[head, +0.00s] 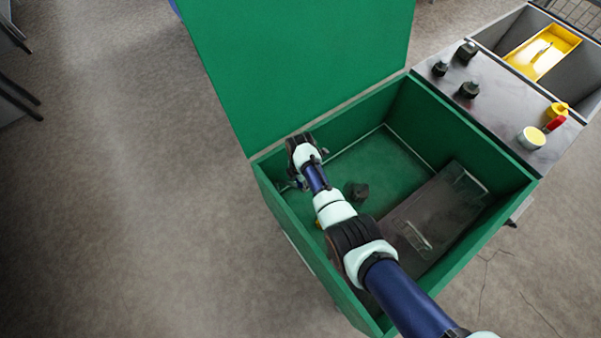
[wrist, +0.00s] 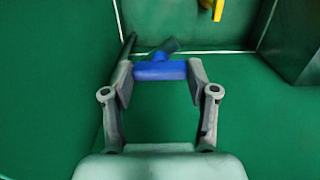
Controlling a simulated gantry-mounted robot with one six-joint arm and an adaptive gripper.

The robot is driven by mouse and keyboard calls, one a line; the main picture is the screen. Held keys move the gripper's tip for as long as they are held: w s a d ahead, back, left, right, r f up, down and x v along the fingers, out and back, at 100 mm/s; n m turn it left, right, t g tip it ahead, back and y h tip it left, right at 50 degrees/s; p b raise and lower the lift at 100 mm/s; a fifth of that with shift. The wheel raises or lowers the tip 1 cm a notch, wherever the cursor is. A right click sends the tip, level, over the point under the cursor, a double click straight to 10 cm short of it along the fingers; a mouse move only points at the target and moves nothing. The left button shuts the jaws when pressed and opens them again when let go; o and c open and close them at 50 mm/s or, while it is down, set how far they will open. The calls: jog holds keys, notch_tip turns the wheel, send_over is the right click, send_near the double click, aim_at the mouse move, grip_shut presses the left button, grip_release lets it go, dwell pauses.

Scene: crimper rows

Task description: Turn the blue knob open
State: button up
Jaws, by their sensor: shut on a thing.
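The blue knob (wrist: 160,71) shows in the wrist view as a wide blue bar with a darker stub rising behind it. My gripper (wrist: 160,75) has its two grey fingers on either side of the bar, shut on it. In the head view my gripper (head: 293,183) is inside the green box near its left wall, mostly hidden behind my arm. The blue knob cannot be made out in the head view.
The green box (head: 517,200) has its lid (head: 300,60) up. A grey panel (head: 500,110) with several knobs and a yellow tray (head: 543,52) stand at right.

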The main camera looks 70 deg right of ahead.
dwell(0.4)
jog(key=o, duration=1.2)
jog(key=shift+c, duration=0.2)
notch_tip(320, 180, up, 12)
